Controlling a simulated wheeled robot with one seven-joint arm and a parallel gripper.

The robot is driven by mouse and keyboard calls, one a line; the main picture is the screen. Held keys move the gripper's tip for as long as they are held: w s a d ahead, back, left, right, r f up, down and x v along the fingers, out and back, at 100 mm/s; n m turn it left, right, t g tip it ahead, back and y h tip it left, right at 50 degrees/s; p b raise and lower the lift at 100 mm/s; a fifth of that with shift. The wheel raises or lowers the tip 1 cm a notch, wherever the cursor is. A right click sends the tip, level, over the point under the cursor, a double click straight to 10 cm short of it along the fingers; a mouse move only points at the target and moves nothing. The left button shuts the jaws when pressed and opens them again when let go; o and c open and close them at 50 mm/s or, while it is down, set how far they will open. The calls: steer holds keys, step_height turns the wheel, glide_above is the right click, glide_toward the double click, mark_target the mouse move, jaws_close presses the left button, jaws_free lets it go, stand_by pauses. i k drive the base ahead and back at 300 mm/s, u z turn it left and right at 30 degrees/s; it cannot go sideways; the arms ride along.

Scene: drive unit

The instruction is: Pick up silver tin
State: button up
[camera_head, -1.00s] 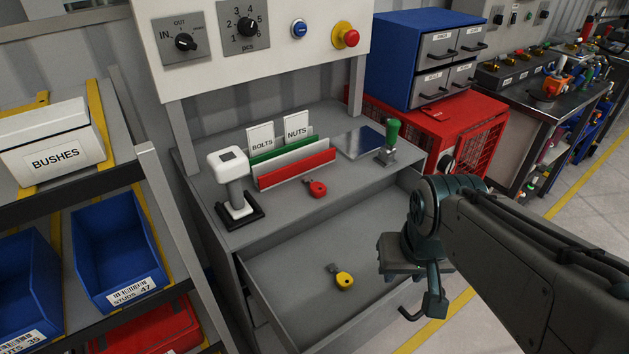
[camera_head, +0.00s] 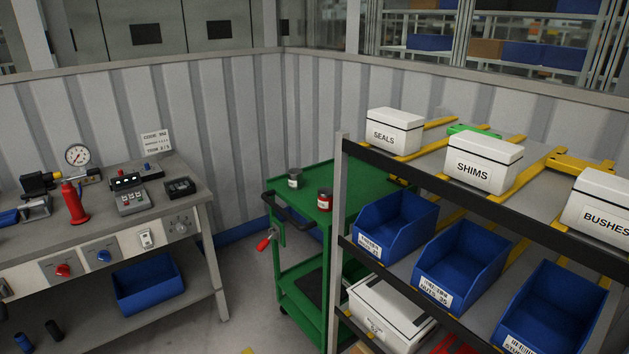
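A small silver-grey tin (camera_head: 294,179) with a pale label stands upright on the top of the green cart (camera_head: 306,216), near its left side. A red tin (camera_head: 325,200) with a pale label stands a little nearer and to the right of it, apart from it. My gripper is not in view, so its state does not show.
A shelf rack (camera_head: 440,172) with white boxes and blue bins stands right of the cart and hides part of it. A workbench (camera_head: 192,188) with a red extinguisher-like bottle (camera_head: 74,203) is at left. Open floor (camera_head: 250,290) lies between bench and cart.

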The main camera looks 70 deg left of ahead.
mark_target(295, 174)
steer(key=u, duration=3.3)
steer(key=i, duration=2.55)
steer(key=z, duration=1.4)
steer(key=i, duration=0.7)
steer(key=z, duration=0.7)
